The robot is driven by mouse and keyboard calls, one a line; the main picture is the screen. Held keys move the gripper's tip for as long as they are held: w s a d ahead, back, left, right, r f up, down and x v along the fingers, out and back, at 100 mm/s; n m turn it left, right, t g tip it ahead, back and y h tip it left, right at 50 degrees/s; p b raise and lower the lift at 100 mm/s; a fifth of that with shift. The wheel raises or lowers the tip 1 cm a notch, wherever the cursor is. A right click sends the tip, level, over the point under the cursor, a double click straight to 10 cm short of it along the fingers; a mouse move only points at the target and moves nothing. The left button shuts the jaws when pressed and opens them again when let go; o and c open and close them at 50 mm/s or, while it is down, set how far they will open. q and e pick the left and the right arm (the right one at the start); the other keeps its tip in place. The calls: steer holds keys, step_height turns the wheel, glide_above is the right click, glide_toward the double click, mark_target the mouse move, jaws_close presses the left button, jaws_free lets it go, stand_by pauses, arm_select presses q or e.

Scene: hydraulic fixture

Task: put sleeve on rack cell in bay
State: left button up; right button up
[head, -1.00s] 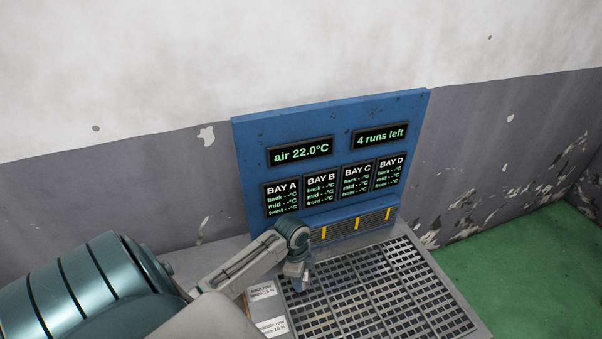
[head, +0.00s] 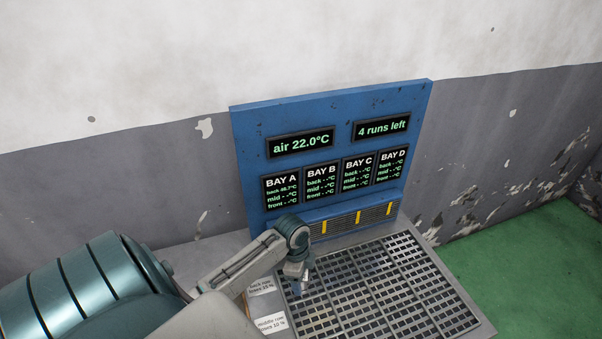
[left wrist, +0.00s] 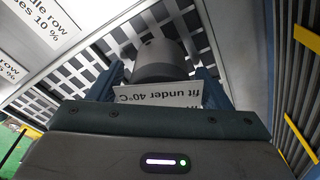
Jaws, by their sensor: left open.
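The sleeve (left wrist: 160,58) is a dark grey cylinder on the rack's grid in the left wrist view. A white tag (left wrist: 150,95) reading "fit under 40°C" shows upside down at its near side. My left gripper (head: 298,284) is low over the back left of the slotted rack (head: 408,290), in the bay A column. Its two blue fingers stand open on either side of the sleeve, and I cannot tell if they touch it. In the head view the gripper mostly hides the sleeve. My right gripper is out of view.
A blue panel (head: 330,118) with bay displays stands behind the rack. The bay A display (head: 281,190) shows a number on its back line, roughly 46.7°C, while mid and front show dashes. Row labels (head: 271,324) lie left of the rack. The other bays look empty.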

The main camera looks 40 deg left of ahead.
arm_select(q)
steer(key=shift+a+r, duration=0.1)
steer(key=shift+r, duration=0.5)
steer(key=r+b, duration=0.1)
steer(key=r, duration=0.6)
steer(key=a+r+b, duration=0.1)
steer(key=r, duration=0.2)
steer(key=shift+s+r+b, duration=0.2)
steer(key=shift+s+b, duration=0.1)
steer(key=shift+r, duration=0.3)
steer(key=shift+f, duration=0.1)
